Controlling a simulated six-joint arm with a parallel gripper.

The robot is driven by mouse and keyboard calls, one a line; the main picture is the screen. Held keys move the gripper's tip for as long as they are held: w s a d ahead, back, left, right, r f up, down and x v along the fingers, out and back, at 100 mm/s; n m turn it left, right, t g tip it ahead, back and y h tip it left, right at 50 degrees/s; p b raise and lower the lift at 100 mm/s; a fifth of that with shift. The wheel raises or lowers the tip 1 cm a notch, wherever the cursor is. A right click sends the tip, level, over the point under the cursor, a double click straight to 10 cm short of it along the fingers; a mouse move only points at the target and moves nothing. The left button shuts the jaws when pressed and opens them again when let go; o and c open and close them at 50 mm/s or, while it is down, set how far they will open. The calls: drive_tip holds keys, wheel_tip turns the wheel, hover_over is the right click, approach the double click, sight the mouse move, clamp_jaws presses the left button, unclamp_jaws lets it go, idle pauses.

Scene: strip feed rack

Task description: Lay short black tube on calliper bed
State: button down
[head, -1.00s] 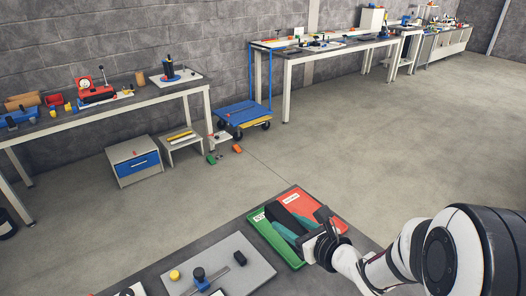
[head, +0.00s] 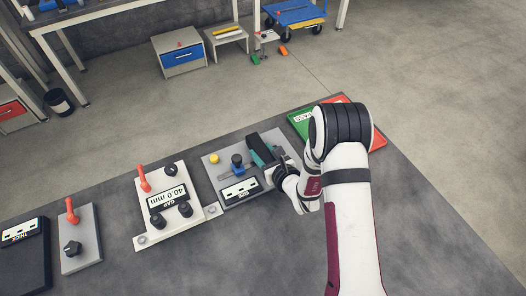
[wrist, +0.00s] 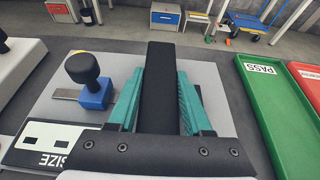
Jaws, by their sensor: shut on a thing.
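My gripper's teal fingers (wrist: 160,105) are shut on a black bar-like tube (wrist: 160,85), one finger on each side. In the head view, my gripper (head: 263,150) and the black tube (head: 253,142) are over the right part of a grey calliper plate (head: 236,148). The plate carries a blue block with a black knob (head: 238,163), a metal bar and a SIZE display (head: 240,191). The block (wrist: 92,93) is left of the fingers in the wrist view. I cannot tell whether the tube touches the plate. My wrist hides the plate's right part.
A green PASS tray (wrist: 272,115) and a red tray (wrist: 308,75) lie right of the plate. A yellow button (head: 214,159) is on the plate. The bench front (head: 250,260) is clear.

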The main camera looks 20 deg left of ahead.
drive_tip(key=shift+f, duration=0.15)
drive_tip(key=c, duration=0.6)
unclamp_jaws()
